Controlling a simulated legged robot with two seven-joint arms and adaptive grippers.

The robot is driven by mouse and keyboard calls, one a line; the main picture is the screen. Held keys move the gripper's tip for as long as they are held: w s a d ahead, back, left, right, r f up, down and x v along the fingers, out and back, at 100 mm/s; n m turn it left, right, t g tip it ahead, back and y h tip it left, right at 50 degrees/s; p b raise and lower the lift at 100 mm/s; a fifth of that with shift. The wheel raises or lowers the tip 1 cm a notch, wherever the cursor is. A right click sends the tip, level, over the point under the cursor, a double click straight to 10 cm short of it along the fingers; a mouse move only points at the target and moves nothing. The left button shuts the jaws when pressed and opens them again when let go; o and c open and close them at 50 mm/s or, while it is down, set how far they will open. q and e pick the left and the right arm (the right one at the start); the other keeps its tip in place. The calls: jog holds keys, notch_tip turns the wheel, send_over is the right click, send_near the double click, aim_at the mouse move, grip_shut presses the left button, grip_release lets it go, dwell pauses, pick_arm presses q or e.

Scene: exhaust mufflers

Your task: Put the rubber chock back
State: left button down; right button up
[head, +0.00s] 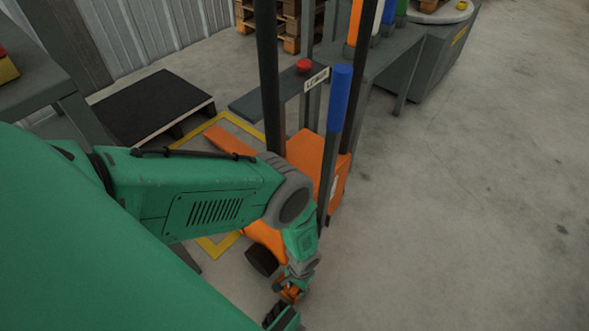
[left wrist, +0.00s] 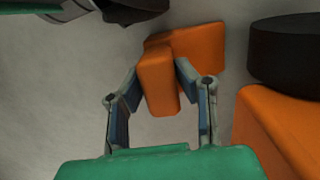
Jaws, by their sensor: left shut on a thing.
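The orange rubber chock (left wrist: 158,82) is between the two fingers of my left gripper (left wrist: 158,73) in the left wrist view. The gripper is shut on it, with a finger against each side. A wider orange part extends behind the held part. In the head view, my left gripper (head: 291,286) is low near the floor, and a small piece of the orange chock (head: 290,294) shows there, mostly covered by the gripper. The orange stacker (head: 312,158) stands behind my arm.
A black wheel (head: 262,260) of the stacker is close to my left gripper; a black wheel (left wrist: 288,50) also shows in the left wrist view. A yellow floor marking (head: 222,245) runs under the stacker. Open concrete is on the right.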

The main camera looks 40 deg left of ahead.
pick_arm(q)
jog(key=c, duration=1.6)
grip_release()
jog(key=shift+a, duration=0.25)
jog(key=o, duration=0.4)
jog(key=shift+d, duration=0.15)
jog(key=shift+d+r, duration=0.15)
jog(key=shift+d, duration=0.15)
jog(key=r+p, duration=0.2)
jog(key=r, duration=0.2)
jog(key=shift+w+a+r+p, duration=0.3)
jog(key=shift+w+p, duration=0.05)
jog(key=shift+p, duration=0.05)
jog(key=r+p, duration=0.1)
jog(key=r, duration=0.1)
jog(key=r+p, duration=0.1)
jog(key=r, duration=0.1)
jog(key=w+r+p, duration=0.1)
jog(key=r, duration=0.2)
jog(key=shift+d, duration=0.1)
pick_arm(e)
jog(key=r, duration=0.5)
jog(key=shift+d+r, duration=0.35)
pick_arm(q)
jog(key=shift+d, duration=0.15)
pick_arm(e)
jog(key=shift+d, duration=0.2)
